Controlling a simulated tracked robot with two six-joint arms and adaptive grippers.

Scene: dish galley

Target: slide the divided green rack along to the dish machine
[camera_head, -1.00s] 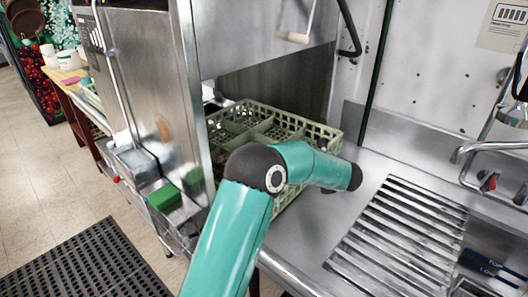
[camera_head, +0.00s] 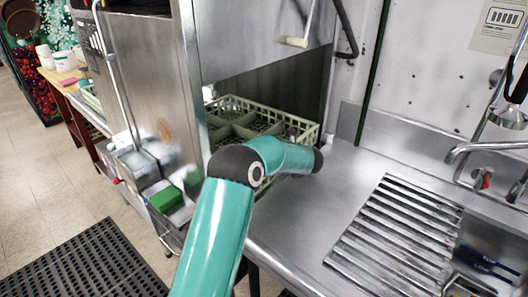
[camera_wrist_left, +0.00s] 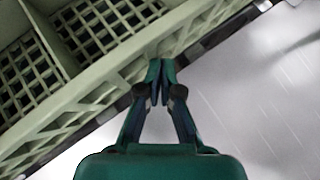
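The divided green rack (camera_head: 262,121) sits in the opening of the steel dish machine (camera_head: 150,75), its right end still over the counter side. My teal left arm crosses in front of its near side and hides part of it. My left gripper is hidden behind its own wrist in the head view. In the left wrist view my left gripper (camera_wrist_left: 161,80) has its fingers together, tips at the lattice side wall of the rack (camera_wrist_left: 95,98). They look to touch the wall, with nothing seen between them. My right gripper is not in view.
The steel counter (camera_head: 315,215) is clear right of the rack. A slatted drain grate (camera_head: 395,235) and a tap (camera_head: 490,150) lie farther right. A green sponge (camera_head: 166,198) sits on a ledge at the machine's front. A black mat (camera_head: 88,265) covers the floor.

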